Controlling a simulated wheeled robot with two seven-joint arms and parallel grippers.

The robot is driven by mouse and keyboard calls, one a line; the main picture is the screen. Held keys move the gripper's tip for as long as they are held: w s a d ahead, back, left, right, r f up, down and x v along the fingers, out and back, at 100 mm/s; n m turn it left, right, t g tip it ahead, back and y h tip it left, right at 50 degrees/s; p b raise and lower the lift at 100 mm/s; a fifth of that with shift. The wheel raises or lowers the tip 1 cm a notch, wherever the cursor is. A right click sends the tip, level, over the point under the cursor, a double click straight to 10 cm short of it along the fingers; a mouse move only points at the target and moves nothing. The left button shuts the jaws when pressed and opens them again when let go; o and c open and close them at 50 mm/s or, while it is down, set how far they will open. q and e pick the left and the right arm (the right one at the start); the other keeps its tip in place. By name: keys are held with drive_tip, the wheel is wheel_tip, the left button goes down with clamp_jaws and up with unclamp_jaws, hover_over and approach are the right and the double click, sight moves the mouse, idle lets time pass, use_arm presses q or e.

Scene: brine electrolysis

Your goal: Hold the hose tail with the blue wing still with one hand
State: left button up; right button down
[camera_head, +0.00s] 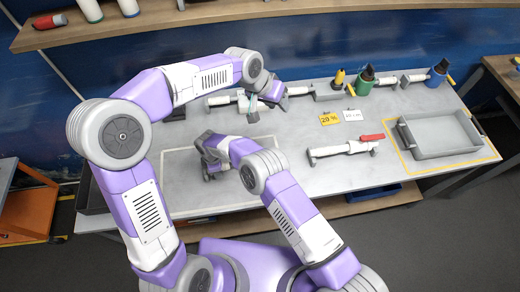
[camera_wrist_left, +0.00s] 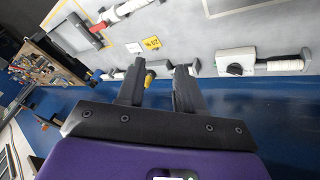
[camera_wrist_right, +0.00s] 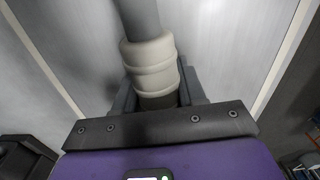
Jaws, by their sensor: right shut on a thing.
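My right gripper (camera_head: 205,160) is low over the left part of the table. In the right wrist view its fingers (camera_wrist_right: 158,92) are shut on a grey hose (camera_wrist_right: 140,18) with a ribbed beige cuff (camera_wrist_right: 150,62); the part below the cuff is dark and partly hidden between the fingers. No blue wing shows on it, so I cannot tell which hose tail this is. My left gripper (camera_head: 280,102) is at the back of the table by a white fitting (camera_head: 243,103). In the left wrist view its two fingers (camera_wrist_left: 160,85) stand apart with nothing held between them.
A grey tray (camera_head: 440,138) stands at the right end of the table. A white fitting with a red handle (camera_head: 345,150) lies left of it. Yellow (camera_head: 329,119) and white cards, a green container (camera_head: 364,82) and a blue one (camera_head: 437,77) stand further back. A shelf (camera_head: 210,17) runs above.

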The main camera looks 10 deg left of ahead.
use_arm(q)
drive_tip(key=a+f+m+g+y, duration=0.1)
drive_tip(key=f+m, duration=0.2)
drive_tip(key=f, duration=0.5)
drive_tip(key=a+f+m+g+y, duration=0.1)
drive_tip(key=a+f+m+y, duration=0.1)
drive_tip(key=f, duration=0.7)
drive_tip(key=a+f+m+g+y, duration=0.1)
drive_tip(key=f+m, duration=0.4)
drive_tip(key=f, duration=0.4)
drive_tip(key=shift+s+a+f+y, duration=0.1)
drive_tip(key=shift+s+a+y, duration=0.05)
drive_tip(key=shift+y, duration=0.25)
clamp_jaws()
